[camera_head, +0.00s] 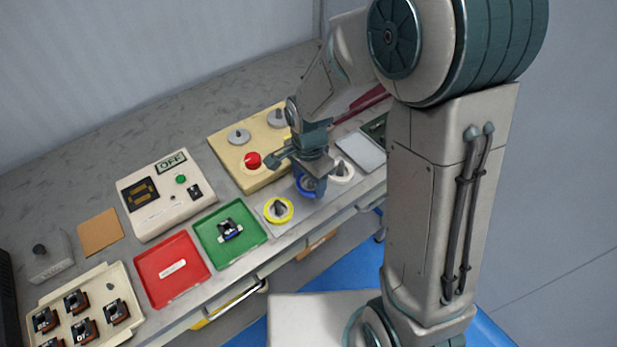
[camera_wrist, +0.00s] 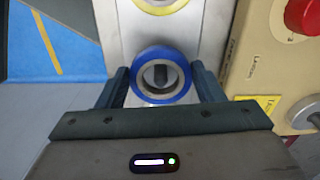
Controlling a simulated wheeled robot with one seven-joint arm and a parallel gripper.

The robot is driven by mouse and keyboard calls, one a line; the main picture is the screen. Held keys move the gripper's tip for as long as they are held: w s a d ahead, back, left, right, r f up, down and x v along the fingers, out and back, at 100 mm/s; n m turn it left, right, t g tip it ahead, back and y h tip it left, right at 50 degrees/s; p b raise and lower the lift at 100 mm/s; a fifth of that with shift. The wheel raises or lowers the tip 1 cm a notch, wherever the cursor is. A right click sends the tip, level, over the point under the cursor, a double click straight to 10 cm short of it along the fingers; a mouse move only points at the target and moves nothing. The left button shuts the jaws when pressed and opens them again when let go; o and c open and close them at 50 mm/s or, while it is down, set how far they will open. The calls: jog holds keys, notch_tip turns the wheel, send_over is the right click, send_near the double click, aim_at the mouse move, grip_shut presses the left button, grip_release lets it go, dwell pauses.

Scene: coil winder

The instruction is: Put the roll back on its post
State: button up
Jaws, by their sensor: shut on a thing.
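The blue roll (camera_head: 305,192) is between the fingers of my gripper (camera_head: 309,172), low over the grey post plate (camera_head: 265,224). In the wrist view the blue roll (camera_wrist: 160,52) sits between the two fingers of my gripper (camera_wrist: 160,76), which is shut on it. A dark post (camera_wrist: 159,76) shows through the roll's hole, roughly centred. I cannot tell whether the roll is around the post or just above it. A yellow roll (camera_head: 289,211) sits around the post to the left, and a white roll (camera_head: 347,178) is on the right.
A beige winder panel (camera_head: 227,153) with a red button (camera_head: 252,160) stands close behind the posts. A green tray (camera_head: 249,238) holding a small part, and a red tray (camera_head: 158,291), lie to the left. A grey pad (camera_head: 361,153) lies to the right.

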jog(key=shift+f+b, duration=1.2)
jog(key=shift+f, duration=0.25)
jog(key=shift+f, duration=0.1)
jog(key=o, duration=1.1)
jog(key=shift+c, duration=0.2)
notch_tip(320, 180, up, 14)
